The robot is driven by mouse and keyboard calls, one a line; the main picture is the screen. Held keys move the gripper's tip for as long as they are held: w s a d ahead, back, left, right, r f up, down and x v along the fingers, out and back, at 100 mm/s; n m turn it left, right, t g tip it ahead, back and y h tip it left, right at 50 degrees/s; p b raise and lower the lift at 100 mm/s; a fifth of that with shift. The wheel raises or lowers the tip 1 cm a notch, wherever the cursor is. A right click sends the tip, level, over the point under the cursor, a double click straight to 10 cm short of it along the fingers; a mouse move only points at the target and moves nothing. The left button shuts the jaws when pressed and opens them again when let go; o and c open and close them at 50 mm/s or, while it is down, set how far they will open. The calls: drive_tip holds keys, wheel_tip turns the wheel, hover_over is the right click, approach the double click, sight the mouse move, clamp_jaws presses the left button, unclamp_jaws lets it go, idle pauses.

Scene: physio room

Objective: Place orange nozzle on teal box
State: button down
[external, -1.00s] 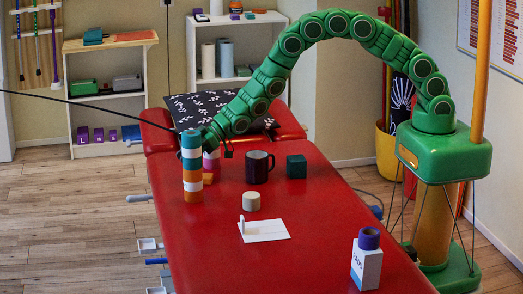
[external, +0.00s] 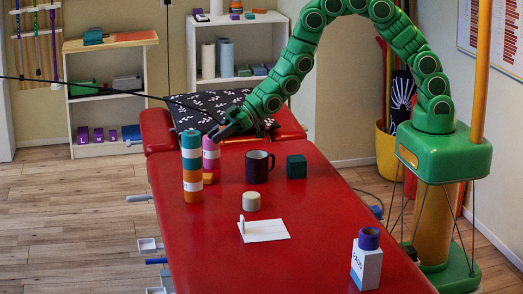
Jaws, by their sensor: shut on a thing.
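The teal box (external: 296,167) is a small dark cube on the red treatment table, right of a black mug. My gripper (external: 216,134) is in the air just above and beside the pink cylinder (external: 211,152), near the top of the teal-and-orange striped stack (external: 192,168). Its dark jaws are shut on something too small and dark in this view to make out. A small orange piece (external: 208,178) sits low behind the striped stack, partly hidden. I cannot tell whether it is the orange nozzle.
The black mug (external: 258,167), a cream cylinder (external: 251,201), a white card (external: 264,230) and a white box with a purple top (external: 367,262) stand on the red table (external: 320,225). A dark patterned pillow (external: 200,104) lies behind. A thin black line runs from the left edge to my gripper.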

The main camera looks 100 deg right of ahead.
drive_tip(key=shift+s+r+n+y, duration=0.3)
drive_tip(key=shift+s+r, duration=0.05)
drive_tip(key=shift+r, duration=0.45)
drive_tip(key=s+a+r+n+g+y, duration=0.2)
drive_tip(key=s+r+n+g+y, duration=0.25)
drive_tip(key=s, duration=1.45)
drive_tip(key=s+a+r+n+g+y, duration=0.1)
drive_tip(key=s+n+g+y, duration=0.55)
drive_tip(key=s, duration=1.35)
drive_tip(key=n+t+h, duration=0.1)
drive_tip(key=t+h, duration=0.1)
hover_over(297, 160)
drive_tip(key=s, duration=0.2)
drive_tip(key=f, duration=0.8)
drive_tip(key=shift+w+a+f, duration=0.15)
drive_tip(key=shift+w+f, duration=0.05)
drive_tip(key=shift+f, duration=0.05)
drive_tip(key=shift+w+f, duration=0.8)
drive_tip(key=shift+f, duration=1.7)
